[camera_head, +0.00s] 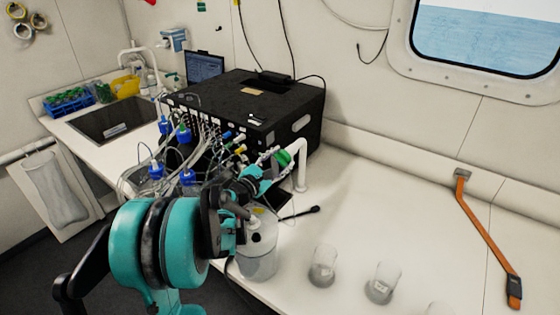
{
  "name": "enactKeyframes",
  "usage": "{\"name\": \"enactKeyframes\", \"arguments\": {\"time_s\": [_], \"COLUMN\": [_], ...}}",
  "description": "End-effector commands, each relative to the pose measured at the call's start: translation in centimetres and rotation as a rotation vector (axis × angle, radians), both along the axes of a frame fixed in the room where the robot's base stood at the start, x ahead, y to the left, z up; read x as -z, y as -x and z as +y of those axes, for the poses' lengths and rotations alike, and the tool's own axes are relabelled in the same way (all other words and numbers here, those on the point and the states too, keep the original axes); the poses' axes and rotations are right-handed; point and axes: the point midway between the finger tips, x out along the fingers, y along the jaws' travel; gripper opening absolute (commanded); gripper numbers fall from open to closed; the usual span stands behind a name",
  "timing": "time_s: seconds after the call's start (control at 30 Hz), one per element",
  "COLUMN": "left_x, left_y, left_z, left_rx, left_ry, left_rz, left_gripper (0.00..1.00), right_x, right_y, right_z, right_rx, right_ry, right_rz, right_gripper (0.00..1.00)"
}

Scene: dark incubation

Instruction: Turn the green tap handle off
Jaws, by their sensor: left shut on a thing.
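The green tap handle (283,158) sits at the top of a white curved pipe (301,172) beside the black box's front right corner. My left arm comes in from the lower left, and my left gripper (268,165) is at the handle, shut on it. The fingers partly cover the handle, so its exact turn angle is hard to tell. My right gripper is not in view.
A large black box (262,100) with many tubes and blue-capped bottles (157,171) stands behind and left of my arm. A clear container (258,262) is below the gripper. Glass beakers (323,265) and an orange strap (483,228) are to the right, with bare bench between.

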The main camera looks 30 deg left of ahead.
Motion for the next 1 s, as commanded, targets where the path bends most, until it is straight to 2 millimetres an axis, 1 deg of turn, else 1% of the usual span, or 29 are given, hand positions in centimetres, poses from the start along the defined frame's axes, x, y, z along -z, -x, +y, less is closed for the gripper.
{"name": "enactKeyframes", "arguments": {"time_s": [0.7, 1.0], "left_x": [0.3, 0.4], "left_y": [0.0, 0.0], "left_z": [-0.2, -0.3], "left_rx": [0.001, 0.002], "left_ry": [-0.666, -0.88], "left_rz": [-0.053, -0.069], "left_gripper": [0.19, 0.19], "right_x": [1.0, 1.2], "right_y": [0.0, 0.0], "right_z": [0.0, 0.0], "right_rx": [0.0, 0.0], "right_ry": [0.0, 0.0], "right_rz": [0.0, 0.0], "right_gripper": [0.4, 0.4]}}
